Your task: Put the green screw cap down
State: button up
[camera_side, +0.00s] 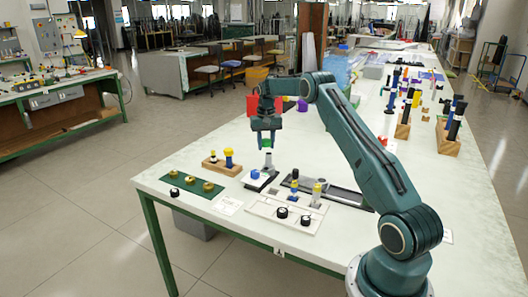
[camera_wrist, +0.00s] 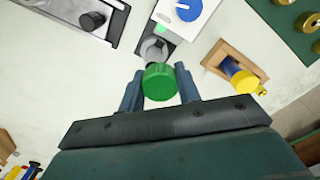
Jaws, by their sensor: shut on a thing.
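The green screw cap (camera_side: 266,144) is held between the fingers of my gripper (camera_side: 266,136), above the table. In the wrist view the green cap (camera_wrist: 159,83) sits between the two blue-grey fingertips, with one finger on each side. In the side view, a grey upright rod (camera_side: 268,161) stands just below the cap. In the wrist view a grey round part (camera_wrist: 153,50) lies just beyond the cap, on a dark base. Whether the cap touches the rod cannot be told.
A white box with a blue knob (camera_wrist: 187,8) is beside the grey part. A wooden holder (camera_side: 216,166) carries a yellow-topped rod (camera_side: 229,158). A green mat (camera_side: 180,191) bears brass rings. A white tray (camera_side: 275,213) holds black-and-white caps. Bare table shows between them.

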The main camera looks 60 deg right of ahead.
jog(key=w+a+f+n, duration=0.1)
jog(key=a+n, duration=0.1)
jog(key=a, duration=0.8)
jog(key=w+a+f+n, duration=0.1)
jog(key=a+f+n, duration=0.15)
jog(key=a, duration=0.75)
jog(key=s+a+f+n, duration=0.1)
jog(key=s+a+n, duration=0.1)
jog(key=s+a, duration=0.3)
jog(key=s+a+n, duration=0.3)
jog(key=s+a, duration=0.3)
jog(key=a, duration=0.7)
jog(key=shift+a+f, duration=0.35)
